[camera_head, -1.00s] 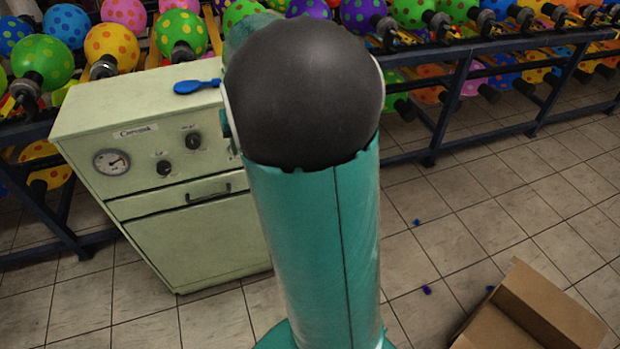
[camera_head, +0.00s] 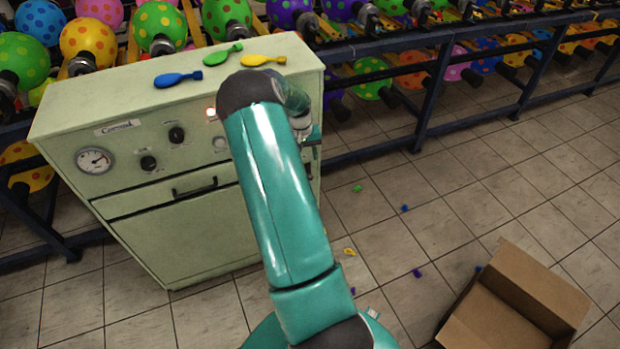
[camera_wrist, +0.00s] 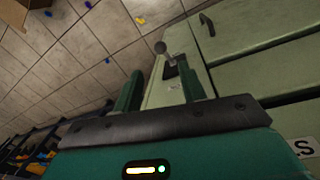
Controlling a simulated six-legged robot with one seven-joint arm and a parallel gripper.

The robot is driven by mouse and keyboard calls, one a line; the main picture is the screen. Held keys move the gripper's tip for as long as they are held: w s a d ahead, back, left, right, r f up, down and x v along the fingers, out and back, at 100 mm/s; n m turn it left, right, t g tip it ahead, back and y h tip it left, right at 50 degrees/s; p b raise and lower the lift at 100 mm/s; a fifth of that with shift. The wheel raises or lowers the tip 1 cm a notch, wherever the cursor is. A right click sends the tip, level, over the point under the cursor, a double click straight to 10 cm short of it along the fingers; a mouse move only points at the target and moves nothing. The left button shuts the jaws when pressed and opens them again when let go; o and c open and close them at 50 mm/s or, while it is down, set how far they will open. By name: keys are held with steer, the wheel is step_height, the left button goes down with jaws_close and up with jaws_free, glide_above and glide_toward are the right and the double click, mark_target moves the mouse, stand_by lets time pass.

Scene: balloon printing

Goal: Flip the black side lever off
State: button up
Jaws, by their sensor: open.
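A pale green cabinet machine (camera_head: 215,215) stands left of centre in the head view, with a gauge, knobs and a lit lamp (camera_head: 211,114) on its front. In the wrist view its narrow side (camera_wrist: 160,93) carries a lever (camera_wrist: 161,48) with a dark round knob, on a short stem by a black plate (camera_wrist: 170,72). My gripper (camera_wrist: 160,68) is open, its two teal fingers spread, with the lever just beyond the fingertips and between their lines. No contact with the lever is visible. In the head view my arm largely hides the lever area at the cabinet's right side.
Blue (camera_head: 178,79), green (camera_head: 223,54) and yellow (camera_head: 263,61) deflated balloons lie on the cabinet top. A dark rack (camera_head: 430,100) with dotted balloons runs behind. An open cardboard box (camera_head: 515,300) stands on the floor at right. Small scraps dot the otherwise clear tiles.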

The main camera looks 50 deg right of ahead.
mark_target(310, 176)
steer(key=f, duration=0.8)
steer(key=s+d+f, duration=0.1)
steer(key=f, duration=0.3)
jaws_close()
